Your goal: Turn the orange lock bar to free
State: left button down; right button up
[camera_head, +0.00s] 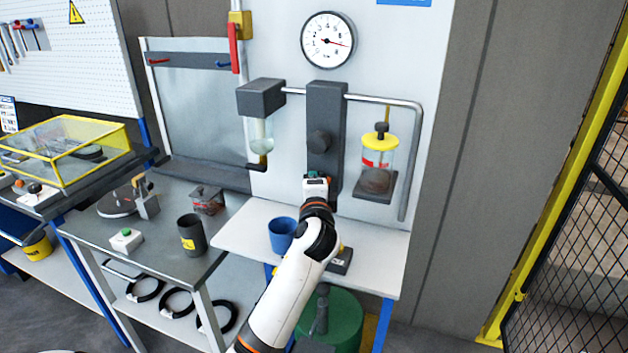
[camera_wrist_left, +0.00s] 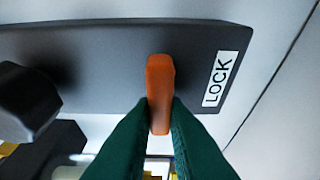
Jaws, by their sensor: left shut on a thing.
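The orange lock bar (camera_wrist_left: 160,75) shows in the left wrist view, on a dark grey panel (camera_wrist_left: 100,60). It stands upright in that picture, just left of a white label reading LOCK (camera_wrist_left: 221,78). My left gripper (camera_wrist_left: 160,108) has its two green fingers shut on the bar, one on each side of its lower part. In the head view my left gripper (camera_head: 317,184) is at the lower part of the dark upright column (camera_head: 326,105), and it hides the bar there. My right gripper is not in view.
A dark knob (camera_wrist_left: 28,98) sits left of the bar. In the head view, a yellow-lidded jar (camera_head: 378,155) stands on a bracket right of the column. A blue cup (camera_head: 281,235) stands on the white shelf (camera_head: 375,255) below. A gauge (camera_head: 328,40) hangs above.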

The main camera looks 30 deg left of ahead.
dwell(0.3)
pick_arm(q)
jog(key=c, duration=1.4)
grip_release()
jog(key=shift+c, duration=0.2)
jog(key=b+v, duration=0.2)
jog(key=v, duration=1)
jog(key=shift+a, duration=0.1)
